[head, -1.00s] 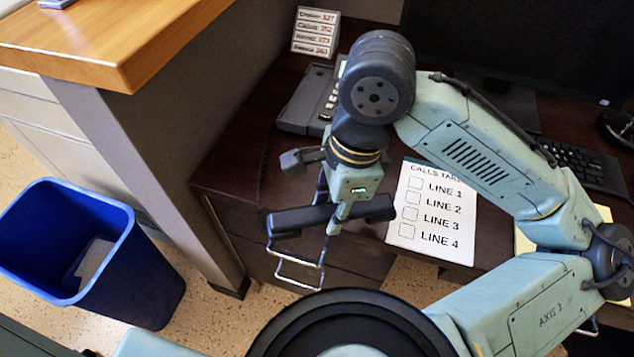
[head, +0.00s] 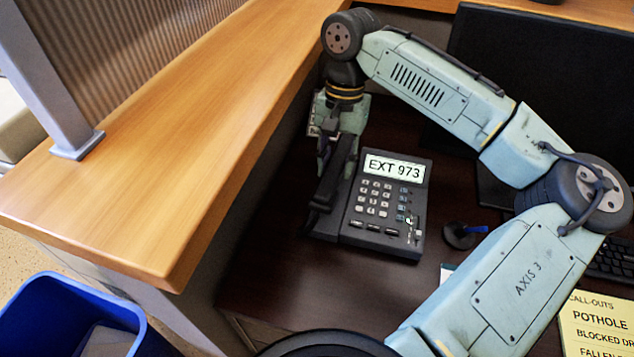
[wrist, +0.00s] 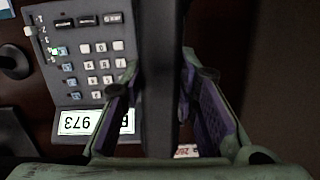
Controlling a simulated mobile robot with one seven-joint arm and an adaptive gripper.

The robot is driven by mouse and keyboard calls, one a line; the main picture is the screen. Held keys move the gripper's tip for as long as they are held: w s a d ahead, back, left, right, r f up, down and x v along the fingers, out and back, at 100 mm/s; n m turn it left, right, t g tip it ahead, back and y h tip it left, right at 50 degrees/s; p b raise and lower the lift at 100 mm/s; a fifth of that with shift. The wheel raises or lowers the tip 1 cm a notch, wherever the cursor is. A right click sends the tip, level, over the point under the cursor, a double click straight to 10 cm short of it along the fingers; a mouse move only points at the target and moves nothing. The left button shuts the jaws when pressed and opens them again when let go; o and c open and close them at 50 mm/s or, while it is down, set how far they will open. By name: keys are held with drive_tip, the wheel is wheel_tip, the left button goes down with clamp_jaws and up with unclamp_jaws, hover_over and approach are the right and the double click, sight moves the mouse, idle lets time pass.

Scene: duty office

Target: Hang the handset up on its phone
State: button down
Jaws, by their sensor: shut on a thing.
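The phone (head: 385,203) is dark grey with a keypad and a lit screen reading EXT 973. It sits on the dark desk and also shows in the wrist view (wrist: 85,60). My gripper (head: 337,160) is shut on the black handset (head: 335,190), over the phone's left side. In the wrist view the handset (wrist: 160,80) runs lengthwise between the fingers and hides the phone's cradle. I cannot tell whether the handset touches the phone.
A raised wooden counter (head: 185,160) runs close along the left of my gripper. A pen stand (head: 460,235) stands to the right of the phone. A monitor (head: 530,100), a keyboard (head: 615,262) and a yellow call-outs sheet (head: 600,320) are further right. A blue bin (head: 55,320) is at lower left.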

sight(336, 173)
drive_tip(key=shift+w+r+n, duration=0.2)
drive_tip(key=shift+w+n, duration=0.2)
drive_tip(key=shift+w, duration=0.5)
drive_tip(key=shift+w+f, duration=0.1)
wheel_tip(336, 173, down, 5)
drive_tip(key=b, duration=0.5)
drive_tip(key=shift+f+b, duration=0.2)
drive_tip(key=shift+b, duration=0.15)
drive_tip(key=shift+f, duration=0.6)
drive_tip(key=shift+p, duration=1)
drive_tip(key=shift+f, duration=0.3)
idle(0.4)
drive_tip(key=c, duration=1.2)
unclamp_jaws()
drive_tip(key=shift+o, duration=0.2)
